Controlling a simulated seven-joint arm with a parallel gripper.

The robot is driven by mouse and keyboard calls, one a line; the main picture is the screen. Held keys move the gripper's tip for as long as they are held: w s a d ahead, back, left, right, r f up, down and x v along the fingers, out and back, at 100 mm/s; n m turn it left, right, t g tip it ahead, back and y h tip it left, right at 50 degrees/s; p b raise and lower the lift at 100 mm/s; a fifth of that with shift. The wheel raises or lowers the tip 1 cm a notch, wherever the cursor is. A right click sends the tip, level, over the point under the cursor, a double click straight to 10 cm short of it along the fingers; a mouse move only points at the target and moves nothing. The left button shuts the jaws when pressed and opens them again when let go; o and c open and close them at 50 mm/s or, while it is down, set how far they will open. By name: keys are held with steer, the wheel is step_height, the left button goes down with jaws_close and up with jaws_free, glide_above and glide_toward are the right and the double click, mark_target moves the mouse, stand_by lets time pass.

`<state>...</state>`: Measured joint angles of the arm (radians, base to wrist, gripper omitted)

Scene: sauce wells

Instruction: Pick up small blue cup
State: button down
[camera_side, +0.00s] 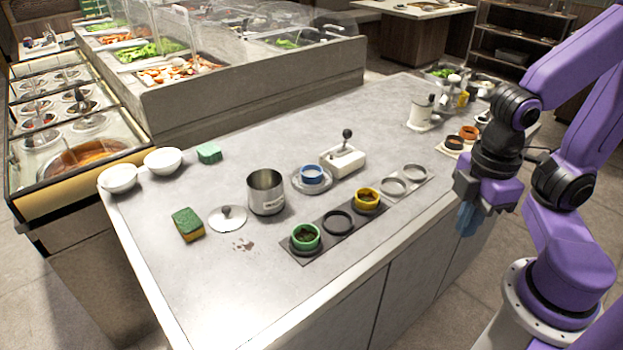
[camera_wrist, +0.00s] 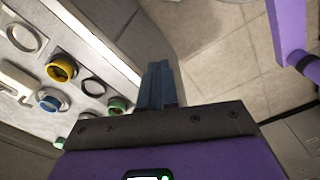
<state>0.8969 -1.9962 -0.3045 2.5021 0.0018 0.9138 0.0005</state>
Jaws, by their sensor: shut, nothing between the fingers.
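The small blue cup (camera_side: 312,174) stands upright on a round grey saucer (camera_side: 299,185) near the middle of the counter. It also shows in the wrist view (camera_wrist: 50,101), left of my gripper. My gripper (camera_side: 466,222) hangs beyond the counter's right front edge, well apart from the cup. Its blue fingers (camera_wrist: 157,83) are shut and empty, over the floor in the wrist view.
A tray (camera_side: 334,235) in front of the cup holds a green cup (camera_side: 306,237), a yellow cup (camera_side: 367,199) and empty rings. A metal pitcher (camera_side: 266,192) stands left of the cup, and a white device with a black knob (camera_side: 343,159) stands behind it.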

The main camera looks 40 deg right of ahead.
steer(key=shift+c, duration=2.4)
jaws_free()
steer(key=w+a+r+m+t+h, duration=0.1)
steer(key=w+a+m, duration=0.3)
steer(key=w+m, duration=0.55)
steer(key=w+a+r+m, duration=0.2)
steer(key=w+a+m, duration=0.15)
steer(key=w, duration=1.15)
steer(key=m+h, duration=0.2)
steer(key=m, duration=1.1)
glide_above(311, 168)
steer(key=s+a, duration=0.4)
steer(key=a, duration=0.2)
step_height(311, 168, down, 3)
steer(key=x, duration=1.6)
steer(key=shift+d+f, duration=0.2)
steer(key=shift+f, duration=0.1)
